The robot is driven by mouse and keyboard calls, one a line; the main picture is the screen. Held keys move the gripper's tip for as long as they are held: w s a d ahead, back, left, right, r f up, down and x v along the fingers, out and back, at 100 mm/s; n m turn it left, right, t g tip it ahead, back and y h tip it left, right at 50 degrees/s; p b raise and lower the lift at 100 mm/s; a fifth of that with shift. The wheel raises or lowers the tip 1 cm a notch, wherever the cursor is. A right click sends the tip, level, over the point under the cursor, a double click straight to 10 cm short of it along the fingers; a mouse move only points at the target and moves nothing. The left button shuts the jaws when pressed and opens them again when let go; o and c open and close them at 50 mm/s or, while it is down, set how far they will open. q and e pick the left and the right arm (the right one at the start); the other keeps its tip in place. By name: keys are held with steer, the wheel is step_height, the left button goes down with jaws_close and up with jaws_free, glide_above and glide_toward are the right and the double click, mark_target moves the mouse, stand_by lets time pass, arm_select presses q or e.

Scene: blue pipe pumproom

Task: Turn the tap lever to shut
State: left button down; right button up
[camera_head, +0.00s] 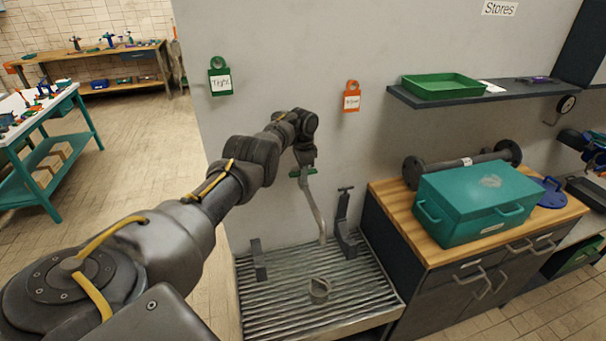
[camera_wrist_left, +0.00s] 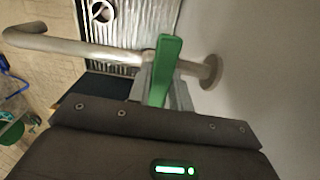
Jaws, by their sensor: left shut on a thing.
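The tap is a grey metal pipe (camera_head: 317,212) that comes out of the wall and bends down over a ribbed drain tray. In the left wrist view the pipe (camera_wrist_left: 85,47) runs across the picture to a round wall flange (camera_wrist_left: 211,71). In the left wrist view the lever (camera_wrist_left: 164,68) stands between the fingers. My left gripper (camera_head: 305,163) is shut on the lever, above the pipe. The arm hides part of the wall. My right gripper is not in view.
The ribbed drain tray (camera_head: 262,310) has a small round fitting (camera_head: 319,290) and upright brackets (camera_head: 346,228). A wooden-topped cabinet (camera_head: 405,228) with a teal toolbox (camera_head: 478,200) stands to the right. A shelf (camera_head: 520,91) and hanging tags (camera_head: 351,97) are on the wall.

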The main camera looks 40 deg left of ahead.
arm_select(q)
steer(key=shift+r, duration=0.1)
steer(key=c, duration=1.3)
jaws_free()
step_height(320, 180, up, 11)
steer(key=shift+f+b, duration=0.15)
steer(key=shift+b, duration=0.4)
